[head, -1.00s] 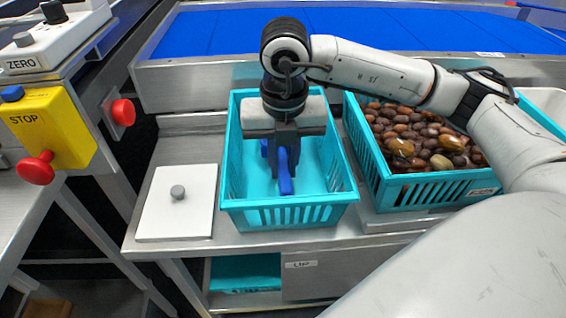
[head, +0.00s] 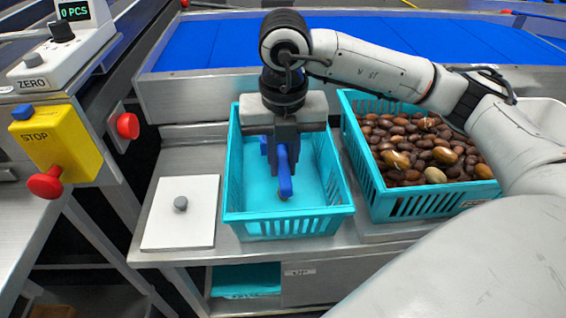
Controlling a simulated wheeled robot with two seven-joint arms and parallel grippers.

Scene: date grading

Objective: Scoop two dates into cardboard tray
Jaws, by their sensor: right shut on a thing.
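Many brown dates (head: 424,150) fill a teal crate (head: 440,202) at the right. My right gripper (head: 284,190) points down inside a second teal crate (head: 292,226) in the middle, its blue fingers shut. The rest of this crate's floor that shows is bare. I see no cardboard tray in the view. My left gripper is out of view.
A white plate with a grey knob (head: 181,204) lies left of the middle crate. A yellow STOP box (head: 62,146) and a counter reading 0 PCS (head: 75,12) stand at the left. A blue conveyor belt (head: 220,40) runs behind.

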